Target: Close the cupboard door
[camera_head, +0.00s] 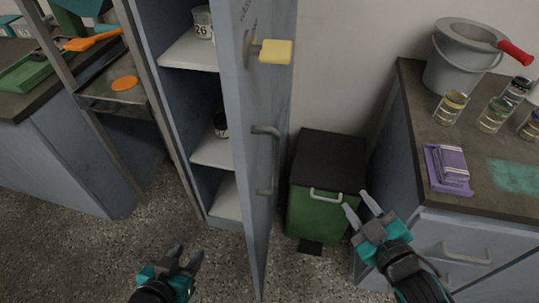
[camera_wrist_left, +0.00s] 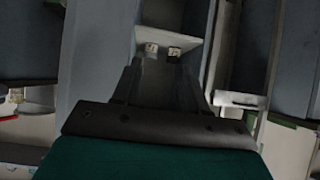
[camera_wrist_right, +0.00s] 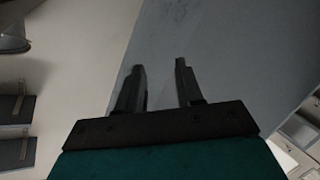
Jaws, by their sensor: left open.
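The tall blue-grey cupboard (camera_head: 178,98) stands at the centre left of the head view, with white shelves showing inside. Its door (camera_head: 259,200) stands wide open and is seen nearly edge-on. The door has a grey bar handle (camera_head: 268,160) and a yellow-knobbed latch (camera_head: 275,51) above it. My left gripper (camera_head: 188,252) is open and empty, low in front of the cupboard and left of the door. My right gripper (camera_head: 358,207) is open and empty, right of the door and in front of the green bin. Neither gripper touches the door in the head view.
The green bin (camera_head: 318,212) with a dark lid stands right of the door. A counter (camera_head: 408,100) at the right holds a grey bucket (camera_head: 462,58), several jars and a purple item (camera_head: 449,167). A workbench (camera_head: 20,108) stands at the left. Speckled floor (camera_head: 80,255) is clear in front.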

